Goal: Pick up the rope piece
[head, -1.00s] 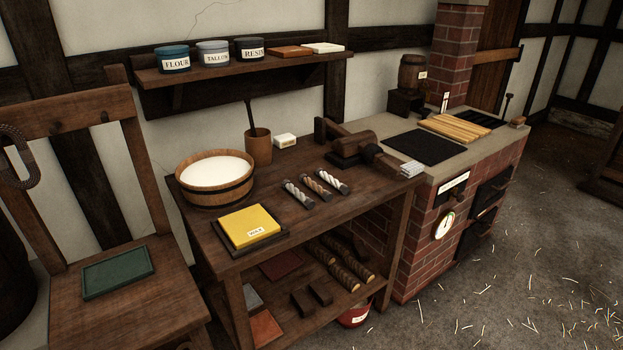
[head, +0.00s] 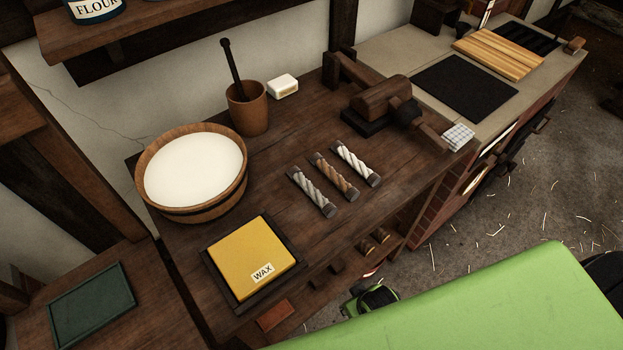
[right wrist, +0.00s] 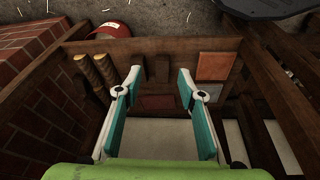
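Three short rope pieces lie side by side on the wooden bench (head: 290,225) in the head view: a grey one (head: 313,192), a brown one (head: 335,177) and a white one (head: 357,162). Each has dark ends. None shows in the right wrist view. My right gripper (right wrist: 157,78) is open and empty in the right wrist view, its fingers wide apart, facing the bench's lower shelf. In the head view my green arm crosses the lower right, in front of the bench. My left gripper is not in view.
Around the ropes are a yellow wax block (head: 250,250), a tub of white liquid (head: 194,172), a wooden mortar (head: 248,112) and a wooden clamp-like device (head: 383,100). The lower shelf holds rope-wrapped rods (right wrist: 105,70) and tiles (right wrist: 215,66). A brick wall (right wrist: 40,115) stands left there.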

